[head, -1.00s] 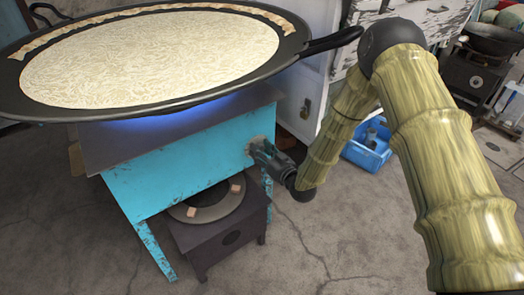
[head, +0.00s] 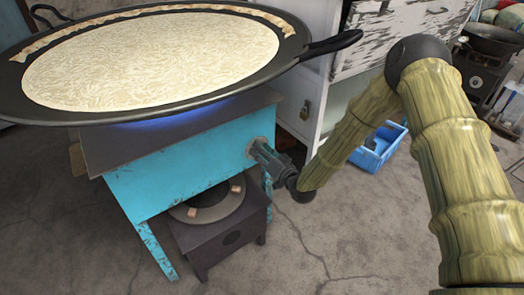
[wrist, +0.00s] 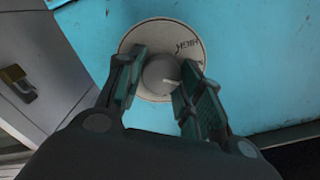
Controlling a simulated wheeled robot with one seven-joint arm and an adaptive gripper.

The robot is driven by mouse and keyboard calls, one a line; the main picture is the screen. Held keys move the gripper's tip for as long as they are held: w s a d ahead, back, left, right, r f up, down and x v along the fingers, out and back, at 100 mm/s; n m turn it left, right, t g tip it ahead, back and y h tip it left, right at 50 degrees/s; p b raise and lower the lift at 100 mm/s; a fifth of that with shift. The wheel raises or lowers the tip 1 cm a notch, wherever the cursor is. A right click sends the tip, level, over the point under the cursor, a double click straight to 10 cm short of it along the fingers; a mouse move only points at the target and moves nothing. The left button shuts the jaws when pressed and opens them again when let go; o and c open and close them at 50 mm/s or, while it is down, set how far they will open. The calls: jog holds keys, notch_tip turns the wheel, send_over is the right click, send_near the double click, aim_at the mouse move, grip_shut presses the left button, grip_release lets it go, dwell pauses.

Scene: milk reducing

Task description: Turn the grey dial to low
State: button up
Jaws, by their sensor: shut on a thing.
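The grey dial (wrist: 161,74) sits on a round pale plate (wrist: 150,34) on the blue front of the stove (head: 180,172). The plate carries the word HIGH at its upper right in the wrist view. A light pointer mark on the dial faces right and slightly down. My gripper (wrist: 158,80) has a finger on each side of the dial and is shut on it. A low blue flame (head: 150,119) glows under the pan.
A wide black pan (head: 60,112) with pale liquid sits on the stove, its handle (head: 332,46) above my gripper. A dark burner stand (head: 222,243) is below. A blue crate (head: 378,148) and white cabinet stand behind my arm.

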jog(key=shift+w+d+m, duration=0.1)
jog(key=shift+d+m, duration=0.1)
jog(key=shift+m, duration=1.4)
jog(key=o, duration=1)
jog(key=shift+a, duration=0.1)
jog(key=v, duration=1.2)
